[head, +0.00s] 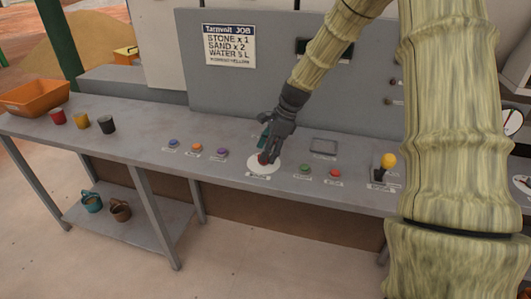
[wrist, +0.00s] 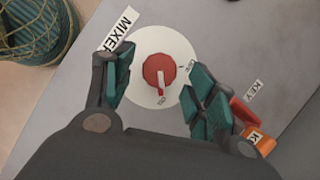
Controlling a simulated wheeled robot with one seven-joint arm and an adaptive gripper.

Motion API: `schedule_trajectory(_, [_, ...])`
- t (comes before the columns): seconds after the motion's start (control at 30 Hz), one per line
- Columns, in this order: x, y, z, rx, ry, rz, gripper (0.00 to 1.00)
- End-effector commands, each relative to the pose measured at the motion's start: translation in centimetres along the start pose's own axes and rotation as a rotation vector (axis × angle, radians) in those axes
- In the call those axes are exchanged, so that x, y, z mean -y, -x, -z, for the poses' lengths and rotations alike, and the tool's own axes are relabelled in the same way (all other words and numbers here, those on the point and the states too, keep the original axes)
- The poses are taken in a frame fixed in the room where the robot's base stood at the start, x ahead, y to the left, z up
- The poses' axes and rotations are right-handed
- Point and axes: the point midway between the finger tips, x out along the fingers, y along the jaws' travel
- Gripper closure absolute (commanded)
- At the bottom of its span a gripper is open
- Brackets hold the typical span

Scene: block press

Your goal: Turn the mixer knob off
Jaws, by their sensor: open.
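The red mixer knob (wrist: 157,66) sits on a round white dial (wrist: 138,86) beside the MIXER label (wrist: 118,28). A pale pointer on the knob points down in the wrist view, towards a small label at the dial's edge. Another small label is at the dial's right; I cannot read either surely. My gripper (wrist: 161,70) is open, with one teal-padded finger on each side of the knob. No contact with the knob is visible. In the head view my gripper (head: 264,148) reaches down over the white dial (head: 258,170) and partly hides the knob.
Green (head: 305,169) and red (head: 335,173) buttons are right of the dial, then a yellow-topped lever (head: 388,161). Blue (head: 173,142), orange (head: 197,146) and purple (head: 222,152) buttons are left. An orange bin (head: 35,97) and cups stand at far left. A grey panel rises behind.

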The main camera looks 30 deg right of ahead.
Motion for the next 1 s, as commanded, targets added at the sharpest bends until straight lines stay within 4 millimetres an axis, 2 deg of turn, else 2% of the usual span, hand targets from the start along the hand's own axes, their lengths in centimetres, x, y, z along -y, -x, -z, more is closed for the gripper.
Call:
schedule_trajectory(0.2, [0.0,-1.4,-0.1,0.0,0.001,0.0,0.43])
schedule_trajectory(0.5, [0.0,-1.5,-0.1,0.0,0.002,0.0,0.43])
schedule_trajectory(0.73, [0.0,-1.5,-0.1,0.0,0.002,0.0,0.85])
schedule_trajectory(0.77, [0.0,-1.5,-0.1,0.0,0.002,0.0,0.88])
schedule_trajectory(1.0, [0.1,-1.4,-0.1,0.0,0.014,-0.004,0.88])
